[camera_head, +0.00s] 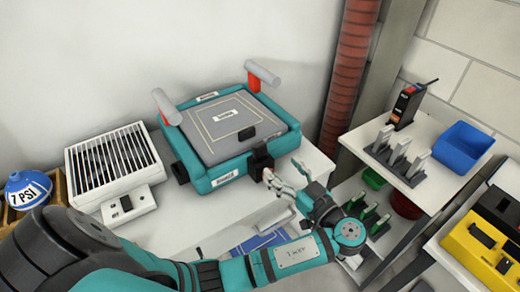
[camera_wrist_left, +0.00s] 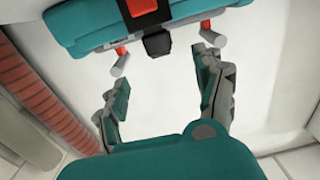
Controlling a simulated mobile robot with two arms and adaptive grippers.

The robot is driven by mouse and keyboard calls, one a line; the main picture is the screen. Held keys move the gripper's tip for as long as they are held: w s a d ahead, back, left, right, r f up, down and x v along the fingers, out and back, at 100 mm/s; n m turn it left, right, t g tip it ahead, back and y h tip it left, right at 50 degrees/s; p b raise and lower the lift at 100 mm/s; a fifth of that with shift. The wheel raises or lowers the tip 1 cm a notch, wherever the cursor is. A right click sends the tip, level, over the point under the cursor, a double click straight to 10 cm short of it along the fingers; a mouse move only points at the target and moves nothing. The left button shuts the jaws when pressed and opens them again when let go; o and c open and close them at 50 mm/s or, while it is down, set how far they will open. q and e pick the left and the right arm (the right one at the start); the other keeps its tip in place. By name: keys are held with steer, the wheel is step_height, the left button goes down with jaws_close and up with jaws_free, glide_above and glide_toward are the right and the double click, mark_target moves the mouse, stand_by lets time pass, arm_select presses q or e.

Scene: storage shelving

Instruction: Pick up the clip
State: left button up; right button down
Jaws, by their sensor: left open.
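My left gripper (camera_head: 283,174) is open in front of the teal device (camera_head: 228,177), close to its black front latch (camera_head: 261,160). In the left wrist view, the open fingers (camera_wrist_left: 156,66) have nothing between them. The black latch (camera_wrist_left: 157,44) hangs from the teal device (camera_wrist_left: 95,33), just beyond the fingertips and roughly midway between them. A small black piece (camera_head: 246,133) lies on the device's grey top. No part is plainly marked as the clip, so I cannot tell which one it is. My right gripper is not in view.
A white slatted box (camera_head: 112,160) and a blue 7 PSI ball (camera_head: 24,190) stand at left. The right shelf holds upright grey pieces (camera_head: 398,150) and a blue bin (camera_head: 462,147). Green pieces (camera_head: 372,217) sit below. A red ribbed pipe (camera_head: 350,70) rises behind.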

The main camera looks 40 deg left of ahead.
mark_target(261, 147)
arm_select(q)
steer(key=x, duration=0.5)
steer(key=shift+a+p, duration=0.2)
steer(key=shift+p, duration=0.15)
steer(key=p+x, duration=0.1)
steer(key=x, duration=0.4)
steer(key=shift+w+a, duration=0.15)
steer(key=shift+a, duration=0.15)
steer(key=c, duration=1.1)
steer(key=shift+c, duration=0.7)
steer(key=shift+r, duration=0.1)
